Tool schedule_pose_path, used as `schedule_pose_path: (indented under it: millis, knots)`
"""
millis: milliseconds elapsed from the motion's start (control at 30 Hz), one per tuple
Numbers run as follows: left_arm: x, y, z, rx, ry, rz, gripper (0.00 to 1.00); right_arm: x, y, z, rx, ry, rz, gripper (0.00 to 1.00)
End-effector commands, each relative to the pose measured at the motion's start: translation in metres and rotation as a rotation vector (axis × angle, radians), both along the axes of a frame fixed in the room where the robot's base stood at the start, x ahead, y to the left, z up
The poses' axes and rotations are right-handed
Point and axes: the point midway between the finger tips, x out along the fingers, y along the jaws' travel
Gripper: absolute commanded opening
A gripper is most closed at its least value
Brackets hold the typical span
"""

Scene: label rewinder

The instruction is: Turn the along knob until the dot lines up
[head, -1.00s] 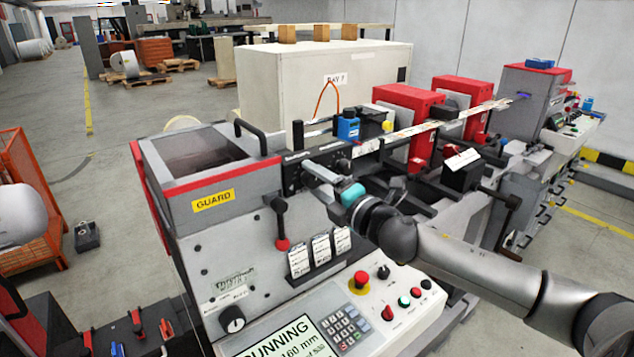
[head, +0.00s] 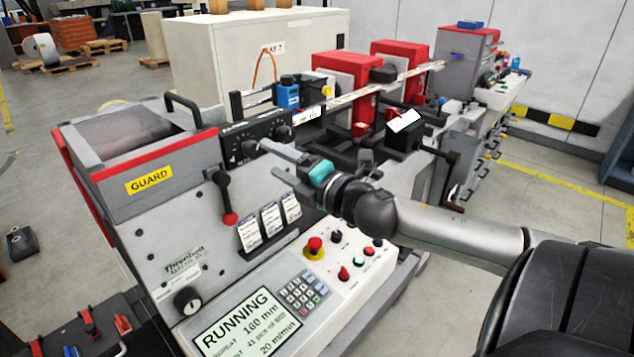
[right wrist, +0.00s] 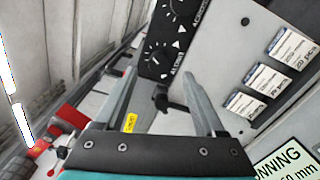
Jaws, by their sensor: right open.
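The black knob panel (head: 262,138) is on the machine's front, with two round knobs. My left gripper is out of view.
Below the panel are a red-tipped lever (head: 229,216), hanging label cards (head: 270,225) and a control console (head: 325,275) with a red stop button (head: 314,245). A crank handle (head: 452,180) is further right.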

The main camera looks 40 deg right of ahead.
Motion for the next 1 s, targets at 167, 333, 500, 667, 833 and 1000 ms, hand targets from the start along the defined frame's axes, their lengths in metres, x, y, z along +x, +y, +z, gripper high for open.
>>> schedule_pose_path:
  millis: [167,333,500,667,833,1000]
  knots:
    - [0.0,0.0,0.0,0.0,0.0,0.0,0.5,-0.017,-0.001,-0.001,0.001,0.003,0.0,0.72]
    - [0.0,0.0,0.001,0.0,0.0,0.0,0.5,-0.034,-0.002,-0.001,0.004,0.003,-0.001,0.72]
    - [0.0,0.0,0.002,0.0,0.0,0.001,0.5,-0.053,-0.004,-0.001,0.002,0.003,-0.002,0.72]
    - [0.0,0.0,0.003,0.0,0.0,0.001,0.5,-0.07,-0.006,0.0,0.0,0.002,-0.003,0.72]
    - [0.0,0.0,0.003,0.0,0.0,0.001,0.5,-0.086,-0.007,0.0,0.002,0.001,-0.001,0.72]
    - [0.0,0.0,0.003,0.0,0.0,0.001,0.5,-0.093,-0.008,0.0,-0.001,0.0,-0.002,0.72]
